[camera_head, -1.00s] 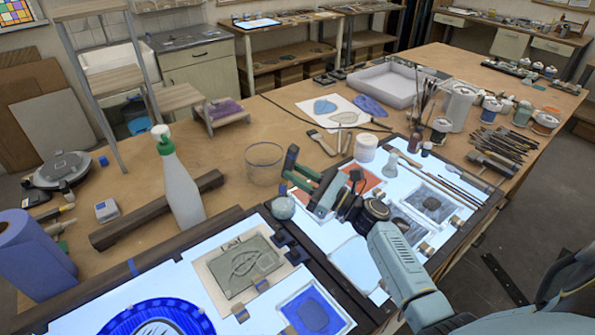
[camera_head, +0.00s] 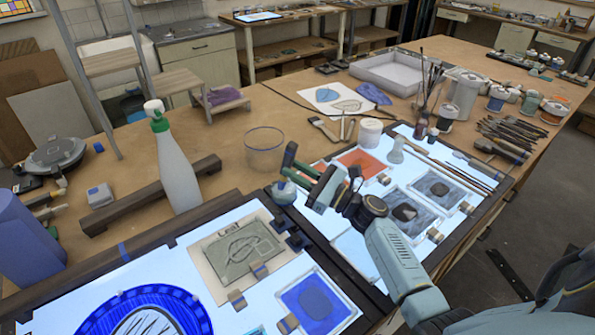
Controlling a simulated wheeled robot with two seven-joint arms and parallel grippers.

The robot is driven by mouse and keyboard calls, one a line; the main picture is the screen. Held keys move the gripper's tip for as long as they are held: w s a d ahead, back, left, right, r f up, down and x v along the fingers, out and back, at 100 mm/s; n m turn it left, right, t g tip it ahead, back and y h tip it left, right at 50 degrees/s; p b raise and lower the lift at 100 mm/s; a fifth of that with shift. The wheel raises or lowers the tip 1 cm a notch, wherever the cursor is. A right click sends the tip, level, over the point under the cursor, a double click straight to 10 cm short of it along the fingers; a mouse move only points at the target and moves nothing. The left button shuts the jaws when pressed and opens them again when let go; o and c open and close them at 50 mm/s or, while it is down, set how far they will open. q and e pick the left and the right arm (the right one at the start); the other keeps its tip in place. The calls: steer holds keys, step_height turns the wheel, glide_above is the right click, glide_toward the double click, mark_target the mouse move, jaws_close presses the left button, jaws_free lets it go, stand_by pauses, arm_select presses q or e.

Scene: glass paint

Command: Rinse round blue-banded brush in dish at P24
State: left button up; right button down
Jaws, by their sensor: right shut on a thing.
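My right gripper (camera_head: 303,178) reaches in from the lower right, over the dark frame edge between the two light panels. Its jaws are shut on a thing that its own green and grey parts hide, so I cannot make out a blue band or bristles. A small round glass dish (camera_head: 284,193) of pale bluish look sits at the frame edge, just below and left of the jaws. I cannot tell whether the held thing touches it. No P24 label is readable. My left gripper is not in view.
A clear glass beaker (camera_head: 265,151) stands behind the dish. A green-necked spray bottle (camera_head: 177,170) and a dark wooden bar (camera_head: 120,213) are at left. Glass pieces lie on the light panels (camera_head: 180,268). A white jar (camera_head: 370,132) and several brushes (camera_head: 507,133) are at right.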

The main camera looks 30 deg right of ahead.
steer(key=shift+a, duration=0.15)
stand_by(0.4)
steer(key=shift+b, duration=0.7)
stand_by(2.3)
